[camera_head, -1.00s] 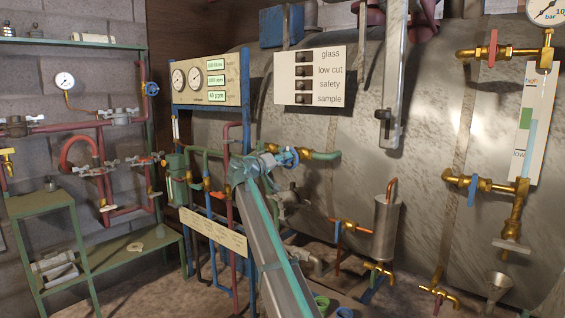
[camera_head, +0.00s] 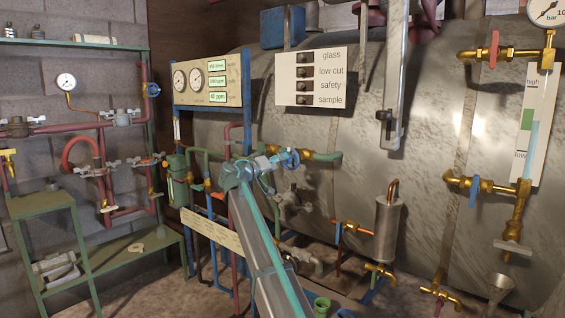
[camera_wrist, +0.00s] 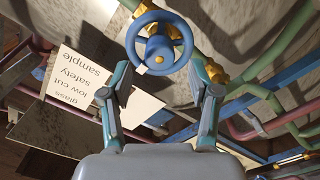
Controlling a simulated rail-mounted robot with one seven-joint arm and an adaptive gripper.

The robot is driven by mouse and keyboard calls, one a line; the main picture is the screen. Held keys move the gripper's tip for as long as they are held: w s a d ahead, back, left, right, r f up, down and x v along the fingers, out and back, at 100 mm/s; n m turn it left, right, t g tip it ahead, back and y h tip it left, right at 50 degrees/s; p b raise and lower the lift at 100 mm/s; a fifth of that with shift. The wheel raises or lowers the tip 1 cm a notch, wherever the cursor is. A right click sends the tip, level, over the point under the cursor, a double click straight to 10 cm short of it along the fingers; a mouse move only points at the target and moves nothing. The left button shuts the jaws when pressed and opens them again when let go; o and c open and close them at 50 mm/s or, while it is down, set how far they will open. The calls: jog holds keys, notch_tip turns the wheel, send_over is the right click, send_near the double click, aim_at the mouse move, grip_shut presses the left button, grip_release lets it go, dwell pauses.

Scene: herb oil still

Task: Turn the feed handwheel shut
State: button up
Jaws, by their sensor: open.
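The blue handwheel (camera_head: 290,158) sits on the green pipe with brass fittings, in the middle of the head view. In the wrist view the handwheel (camera_wrist: 159,43) shows its round rim, spokes and hub, with a small pale tab at its lower edge. My gripper (camera_wrist: 160,80) is open, its two fingers spread either side of and below the wheel in that picture. No finger visibly grips the rim. In the head view my gripper (camera_head: 262,172) is just left of and below the wheel, and its fingertips are hard to make out.
A labelled switch panel (camera_head: 310,78) is above the wheel, and a gauge panel (camera_head: 207,80) is up to the left. Green, red and blue pipes crowd around the gripper. A grey cylinder (camera_head: 387,230) hangs to the right. A level gauge (camera_head: 530,125) is far right.

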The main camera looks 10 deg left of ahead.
jog(key=v, duration=0.8)
jog(key=shift+s+a, duration=0.15)
jog(key=shift+s, duration=0.15)
